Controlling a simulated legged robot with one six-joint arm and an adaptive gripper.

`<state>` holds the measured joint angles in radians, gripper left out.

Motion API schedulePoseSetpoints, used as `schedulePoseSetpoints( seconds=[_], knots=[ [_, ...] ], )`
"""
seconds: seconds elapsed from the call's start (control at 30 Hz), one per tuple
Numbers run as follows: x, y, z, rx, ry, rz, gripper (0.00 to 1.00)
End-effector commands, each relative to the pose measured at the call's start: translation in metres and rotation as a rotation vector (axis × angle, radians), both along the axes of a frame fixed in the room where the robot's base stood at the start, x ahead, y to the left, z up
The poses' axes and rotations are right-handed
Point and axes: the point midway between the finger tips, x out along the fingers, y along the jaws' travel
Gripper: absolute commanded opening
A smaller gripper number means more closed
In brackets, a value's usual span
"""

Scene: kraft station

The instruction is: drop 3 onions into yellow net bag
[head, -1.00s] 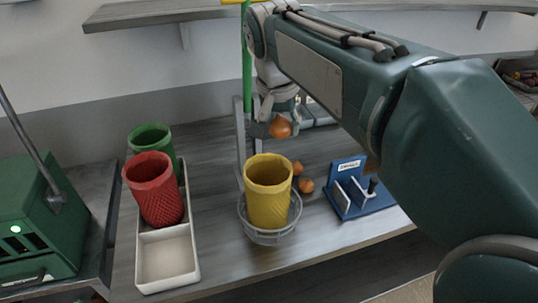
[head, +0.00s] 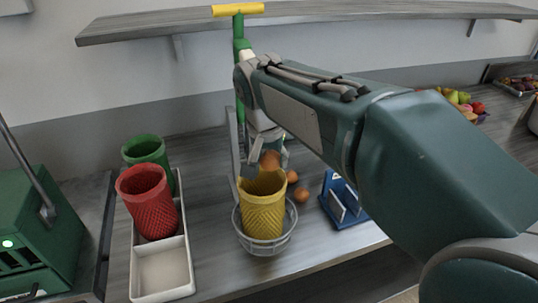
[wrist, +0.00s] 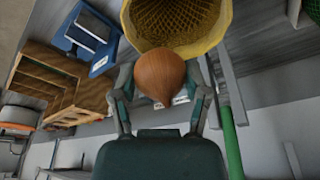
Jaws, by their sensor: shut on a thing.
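The yellow net bag (head: 262,212) stands open and upright in a round wire basket (head: 265,246) on the bench. My gripper (head: 268,165) is just behind and above the bag's far rim in the head view. It is shut on an onion (head: 269,159). In the wrist view the held onion (wrist: 160,76) sits between both fingers, beside the open mouth of the yellow net bag (wrist: 178,25). The visible part of the bag's inside looks empty. Two loose onions (head: 301,195) (head: 291,176) lie on the bench to the right of the bag.
A red net bag (head: 149,203) and a green net bag (head: 147,150) stand in a white tray (head: 163,276) at left. A blue holder (head: 343,203) stands right of the loose onions. A green post with a yellow top (head: 238,10) rises behind the gripper.

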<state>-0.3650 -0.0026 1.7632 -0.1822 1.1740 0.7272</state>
Motion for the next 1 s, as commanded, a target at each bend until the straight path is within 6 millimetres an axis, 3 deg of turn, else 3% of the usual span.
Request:
schedulePoseSetpoints(
  seconds=[0.03, 0.1, 0.63, 1.0],
  knots=[
    [0.000, 0.000, 0.000, 0.000, 0.000, 0.000, 0.73],
    [0.000, 0.001, 0.000, 0.000, 0.000, 0.000, 1.00],
    [-0.001, 0.002, 0.007, 0.000, -0.002, 0.001, 1.00],
    [-0.019, 0.009, 0.076, 0.000, -0.004, 0.002, 1.00]
  ],
)
